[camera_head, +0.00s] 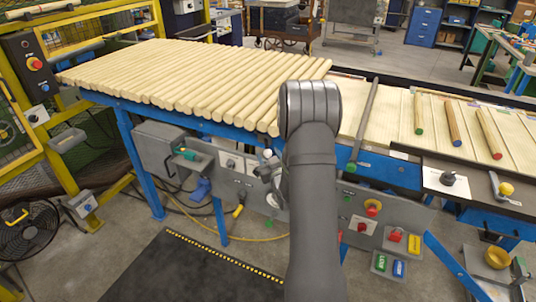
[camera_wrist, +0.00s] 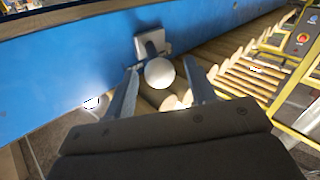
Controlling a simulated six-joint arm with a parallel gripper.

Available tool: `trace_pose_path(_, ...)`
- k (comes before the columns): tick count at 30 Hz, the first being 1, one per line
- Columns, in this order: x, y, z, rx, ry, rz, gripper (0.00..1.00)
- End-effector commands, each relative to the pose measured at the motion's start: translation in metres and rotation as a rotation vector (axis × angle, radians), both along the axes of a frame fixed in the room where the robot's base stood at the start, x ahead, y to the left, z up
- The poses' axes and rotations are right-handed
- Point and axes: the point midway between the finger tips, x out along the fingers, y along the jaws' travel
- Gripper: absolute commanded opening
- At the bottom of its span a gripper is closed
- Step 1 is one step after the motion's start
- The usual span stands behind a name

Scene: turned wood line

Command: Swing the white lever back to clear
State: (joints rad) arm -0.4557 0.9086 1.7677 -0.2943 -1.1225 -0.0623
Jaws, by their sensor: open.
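The white lever's round knob (camera_wrist: 160,73) stands out from a small grey bracket (camera_wrist: 151,42) on a blue beam (camera_wrist: 70,65) in the wrist view. My gripper (camera_wrist: 161,68) is open, with one finger on each side of the knob. A gap shows between the knob and each finger, and I cannot tell the depth exactly. In the head view a small white knob (camera_head: 267,154) shows just left of my arm, below the row of dowels. My arm hides most of the area around it, and the lever's stem is mostly hidden behind its knob.
Pale wooden dowels (camera_head: 190,80) lie side by side on the blue-framed line. Right of my arm are a long grey bar with a green end (camera_head: 350,167), dowels with coloured ends (camera_head: 453,125), a yellow-knobbed lever (camera_head: 506,188) and a button panel (camera_head: 371,208). A black mat (camera_head: 190,272) lies on the floor.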

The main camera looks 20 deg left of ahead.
Motion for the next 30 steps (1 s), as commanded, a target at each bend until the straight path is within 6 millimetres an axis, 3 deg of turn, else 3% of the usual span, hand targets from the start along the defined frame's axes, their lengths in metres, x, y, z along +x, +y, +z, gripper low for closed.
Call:
trace_pose_path(6,0.0110,0.0095,0.0003,0.001,-0.001,0.000,0.51)
trace_pose_path(14,0.0115,0.0099,0.0001,0.000,0.000,0.000,0.51)
trace_pose_path(22,0.0114,0.0098,0.0001,0.000,0.000,0.000,0.00)
trace_pose_path(30,0.0105,0.0111,0.0002,0.000,0.000,-0.011,0.00)
